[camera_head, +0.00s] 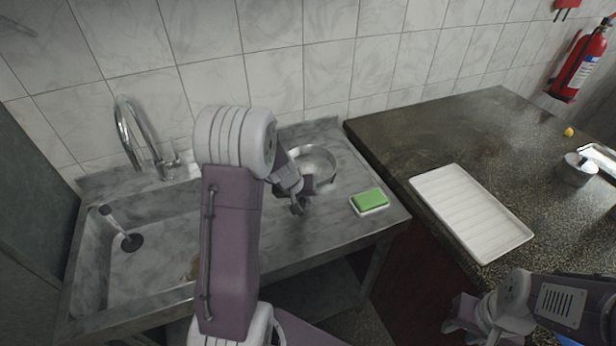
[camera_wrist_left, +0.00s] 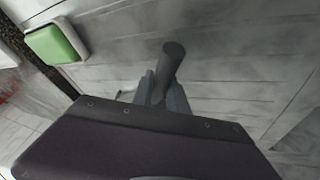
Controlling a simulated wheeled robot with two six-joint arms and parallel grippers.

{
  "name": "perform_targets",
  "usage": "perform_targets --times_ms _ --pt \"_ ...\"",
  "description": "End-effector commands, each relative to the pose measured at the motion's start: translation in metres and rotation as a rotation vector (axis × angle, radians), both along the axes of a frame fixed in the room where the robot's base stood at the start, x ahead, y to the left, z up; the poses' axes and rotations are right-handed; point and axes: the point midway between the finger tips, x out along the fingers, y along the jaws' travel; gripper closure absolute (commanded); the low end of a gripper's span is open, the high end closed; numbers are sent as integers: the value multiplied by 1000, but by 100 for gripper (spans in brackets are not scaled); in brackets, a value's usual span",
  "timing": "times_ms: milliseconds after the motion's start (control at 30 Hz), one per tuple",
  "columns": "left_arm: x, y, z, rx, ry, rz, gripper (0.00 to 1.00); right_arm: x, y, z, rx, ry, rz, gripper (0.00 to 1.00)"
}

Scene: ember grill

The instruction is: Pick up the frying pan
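The frying pan (camera_head: 318,158) is a round metal pan on the steel counter, right of the sink and close to the tiled wall. My left gripper (camera_head: 299,202) is at the near side of the pan and covers its handle in the head view. In the left wrist view the dark round handle (camera_wrist_left: 173,58) stands between the two fingers of my left gripper (camera_wrist_left: 161,97), which lie close along both its sides with no clear gap. Most of the pan is hidden there. My right gripper (camera_head: 462,318) is apart at the lower right; its fingers are unclear.
A green sponge (camera_head: 370,198) on a white dish lies right of the pan. The sink basin (camera_head: 150,275) and tap (camera_head: 130,135) are to the left. A white tray (camera_head: 470,212) and a metal pot (camera_head: 576,170) stand on the dark counter (camera_head: 400,140) at right.

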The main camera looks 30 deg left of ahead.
Motion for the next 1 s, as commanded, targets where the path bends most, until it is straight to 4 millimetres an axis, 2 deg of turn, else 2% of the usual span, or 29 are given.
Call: perform_targets --times_ms 433,567,700,1000 --pt "1 1 5 1 -3 1 100 0 0 3 0 0 0 64" --pt "1 1 21 3 -5 -1 100 0 0 13 0 0 0 64" --pt "1 1 49 3 -6 -2 100 0 0 27 0 0 0 64" --pt "18 -69 91 2 -4 -11 100 0 0 65 0 0 0 64"
